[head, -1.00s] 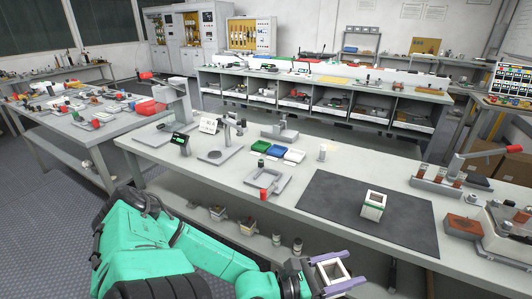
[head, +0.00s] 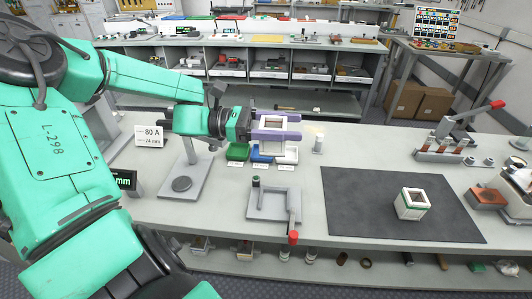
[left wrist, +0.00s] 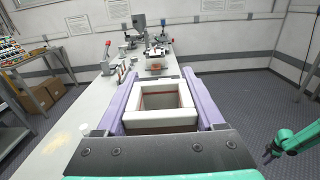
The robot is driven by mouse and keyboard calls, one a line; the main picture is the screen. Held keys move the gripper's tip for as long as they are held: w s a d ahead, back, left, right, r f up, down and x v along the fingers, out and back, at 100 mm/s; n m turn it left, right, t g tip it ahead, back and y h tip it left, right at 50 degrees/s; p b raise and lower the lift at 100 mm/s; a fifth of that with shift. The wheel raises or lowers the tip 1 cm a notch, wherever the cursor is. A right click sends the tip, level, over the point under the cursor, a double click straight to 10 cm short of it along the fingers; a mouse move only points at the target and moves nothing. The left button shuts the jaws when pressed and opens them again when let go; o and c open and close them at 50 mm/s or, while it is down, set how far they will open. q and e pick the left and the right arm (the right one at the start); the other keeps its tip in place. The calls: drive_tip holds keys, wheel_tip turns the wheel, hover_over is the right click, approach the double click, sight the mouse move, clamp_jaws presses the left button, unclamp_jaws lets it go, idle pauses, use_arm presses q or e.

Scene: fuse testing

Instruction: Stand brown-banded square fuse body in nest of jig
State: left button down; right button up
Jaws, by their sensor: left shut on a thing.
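My left gripper (head: 280,127) has purple fingers and is shut on a white square fuse body (head: 275,122), held in the air over the bench's back part. In the left wrist view the square fuse body (left wrist: 162,118) is open-topped between both fingers, with brown-red showing inside; most of its outer sides are hidden. A grey jig (head: 262,213) with a U-shaped frame, a dark green-topped post and a red-handled lever lies on the bench below and in front of the gripper.
A second square body (head: 412,204), white with green edging, stands on the dark mat (head: 345,220). Green, blue and white trays (head: 262,153) lie below the gripper. A grey stand (head: 183,190) is to the left, a red-handled fixture (head: 450,152) to the right. The mat's left part is clear.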

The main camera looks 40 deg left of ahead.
use_arm(q)
drive_tip(key=f, duration=0.6)
drive_tip(key=d+f+b, duration=0.1)
drive_tip(key=f, duration=0.5)
drive_tip(key=f+b, duration=0.1)
drive_tip(key=f, duration=0.5)
drive_tip(key=shift+w+d+f, duration=0.1)
drive_tip(key=shift+w+d, duration=0.05)
drive_tip(key=shift+d, duration=0.1)
drive_tip(key=shift+a+f, duration=0.15)
drive_tip(key=shift+a, duration=0.05)
drive_tip(key=shift+f, duration=0.1)
unclamp_jaws()
drive_tip(key=shift+d, duration=0.1)
drive_tip(key=shift+r, duration=0.25)
drive_tip(key=b+v, duration=0.1)
drive_tip(key=v, duration=1)
drive_tip(key=shift+f, duration=0.15)
drive_tip(key=shift+s+a, duration=0.4)
drive_tip(key=shift+a, duration=0.05)
use_arm(e)
drive_tip(key=f, duration=0.1)
drive_tip(key=d+f, duration=0.1)
drive_tip(key=f, duration=0.1)
drive_tip(key=shift+d+f, duration=0.1)
use_arm(q)
drive_tip(key=shift+d, duration=0.1)
